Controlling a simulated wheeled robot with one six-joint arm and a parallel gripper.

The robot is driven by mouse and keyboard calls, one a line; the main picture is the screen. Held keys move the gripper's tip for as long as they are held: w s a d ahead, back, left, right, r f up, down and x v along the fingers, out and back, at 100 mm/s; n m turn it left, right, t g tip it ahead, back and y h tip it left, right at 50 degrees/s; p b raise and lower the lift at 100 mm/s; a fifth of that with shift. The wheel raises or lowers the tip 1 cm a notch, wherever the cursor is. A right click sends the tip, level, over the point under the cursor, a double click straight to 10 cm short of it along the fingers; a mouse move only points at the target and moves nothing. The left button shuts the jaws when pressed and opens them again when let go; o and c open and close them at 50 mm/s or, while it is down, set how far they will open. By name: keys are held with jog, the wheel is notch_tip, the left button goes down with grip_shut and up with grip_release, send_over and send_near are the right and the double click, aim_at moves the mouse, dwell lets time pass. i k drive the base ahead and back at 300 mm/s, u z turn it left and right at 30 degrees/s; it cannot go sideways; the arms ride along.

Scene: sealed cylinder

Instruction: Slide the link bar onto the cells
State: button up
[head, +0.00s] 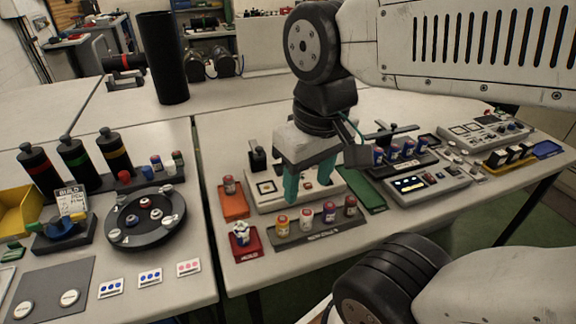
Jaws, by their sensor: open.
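Several blue cells (408,149) stand in a row in a dark holder (412,164), right of centre in the head view. A dark flat bar with a small upright knob, which looks like the link bar (391,133), shows just behind and above the cells. I cannot tell whether it touches them. My gripper (308,180) points down with two teal fingers, open and empty. It is left of the cells and the bar, above a pale device (268,188). Part of my gripper's body stands close to the left end of the bar in the picture.
A rack of small jars (318,235) stands in front of my gripper. A green strip (362,190) lies between it and a control box with a screen (428,185). A red tray (246,244) and orange tray (233,203) are at left. A tall black cylinder (163,60) stands behind.

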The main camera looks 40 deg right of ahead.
aim_at(394, 131)
jog(key=z, duration=1.45)
jog(key=k, duration=0.5)
jog(key=i, duration=0.5)
jog(key=z, duration=0.05)
